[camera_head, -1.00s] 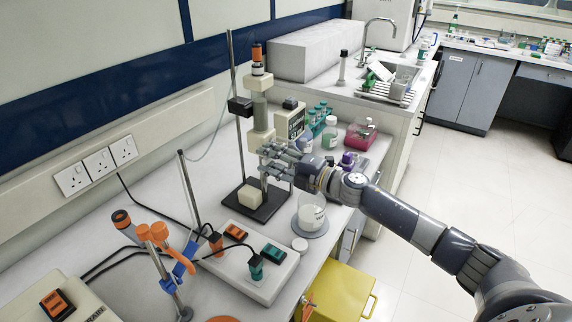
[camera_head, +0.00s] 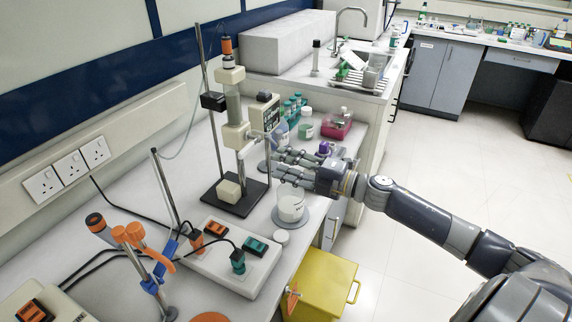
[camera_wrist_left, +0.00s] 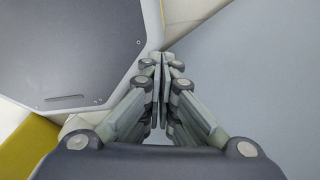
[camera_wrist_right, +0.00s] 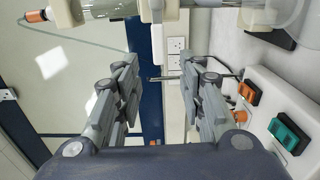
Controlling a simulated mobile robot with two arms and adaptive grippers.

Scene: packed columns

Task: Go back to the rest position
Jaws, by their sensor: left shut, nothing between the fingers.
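My right gripper (camera_head: 277,166) reaches in from the right over the bench edge. Its fingers are spread with nothing between them, as the right wrist view shows (camera_wrist_right: 160,66). It is just right of the column stand, above a white beaker (camera_head: 291,207). The upright column (camera_head: 233,107), with an orange top, stands over a black base plate (camera_head: 237,196). In the head view, the right gripper looks apart from the column. My left gripper (camera_wrist_left: 162,60) shows only in the left wrist view, with its fingers together and empty.
A white box with orange and green switches (camera_head: 232,258) lies at the bench front. A yellow bin (camera_head: 322,283) stands below. The floor right is open.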

